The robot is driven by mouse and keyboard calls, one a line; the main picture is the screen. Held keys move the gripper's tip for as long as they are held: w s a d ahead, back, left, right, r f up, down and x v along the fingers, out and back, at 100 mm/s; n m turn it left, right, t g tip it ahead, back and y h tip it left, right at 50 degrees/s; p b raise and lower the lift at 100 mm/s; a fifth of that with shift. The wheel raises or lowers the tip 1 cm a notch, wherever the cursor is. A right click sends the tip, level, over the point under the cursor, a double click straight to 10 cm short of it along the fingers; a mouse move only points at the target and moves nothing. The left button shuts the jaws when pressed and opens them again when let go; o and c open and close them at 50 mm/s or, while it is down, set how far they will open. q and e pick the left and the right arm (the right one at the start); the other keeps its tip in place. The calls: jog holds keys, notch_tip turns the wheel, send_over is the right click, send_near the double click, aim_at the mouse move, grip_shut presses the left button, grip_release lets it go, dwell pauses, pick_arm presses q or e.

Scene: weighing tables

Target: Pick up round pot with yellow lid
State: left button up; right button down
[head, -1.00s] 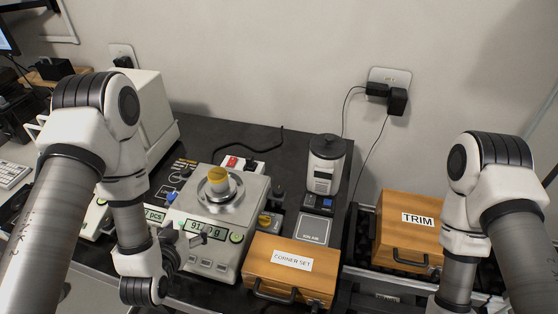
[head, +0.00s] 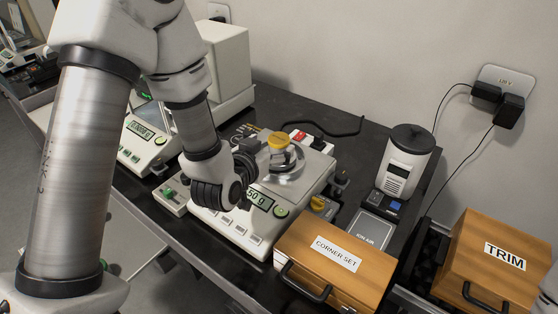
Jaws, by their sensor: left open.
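The round pot with the yellow lid (head: 279,142) stands upright on the round metal pan of a white weighing scale (head: 314,160), near the middle of the head view. Its lid is fully in sight; part of its lower body is hard to make out beside my gripper. My left gripper (head: 254,168) is open, just left of the pot and low over the front of the scale. The wrist hides part of the scale and its display. Whether a finger touches the pot cannot be told. My right gripper is out of view.
A wooden CORNER SET box (head: 318,278) stands in front and right of the scale. A grey-white canister (head: 404,165) stands farther right, and a wooden TRIM box (head: 470,275) beyond it. Another scale (head: 150,150) is at left.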

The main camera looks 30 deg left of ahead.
aim_at(276, 142)
pick_arm(q)
jog(key=x, duration=0.5)
jog(key=shift+w+f, duration=0.15)
jog(key=shift+w, duration=0.05)
jog(key=shift+s, duration=0.15)
jog(key=shift+c, duration=0.3)
jog(key=c, duration=1.3)
